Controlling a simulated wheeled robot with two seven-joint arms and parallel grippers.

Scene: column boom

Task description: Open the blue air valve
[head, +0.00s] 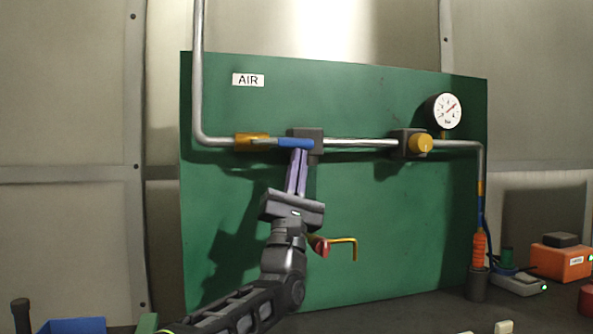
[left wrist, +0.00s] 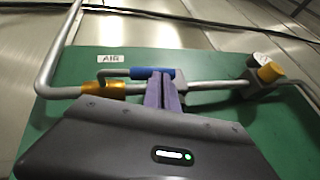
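The blue air valve handle (head: 295,143) is a blue-sleeved lever lying level along the metal pipe, beside a brass fitting (head: 251,141) under the AIR label (head: 248,80). In the left wrist view the blue sleeve (left wrist: 152,73) also lies along the pipe, its grey rod bending down near the brass fitting (left wrist: 103,88). My left gripper (head: 297,152) comes up from below, its two purple fingers together with little gap. Their tips (left wrist: 163,78) are at the lower side of the sleeve; I cannot tell whether they touch. My right gripper is not in view.
A dark block (head: 314,135) sits on the pipe just right of the handle. A yellow knob (head: 420,144) and a gauge (head: 446,111) are further right on the green panel (head: 380,210). A red-ended part with a yellow bent rod (head: 343,240) sticks out beside my left wrist.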

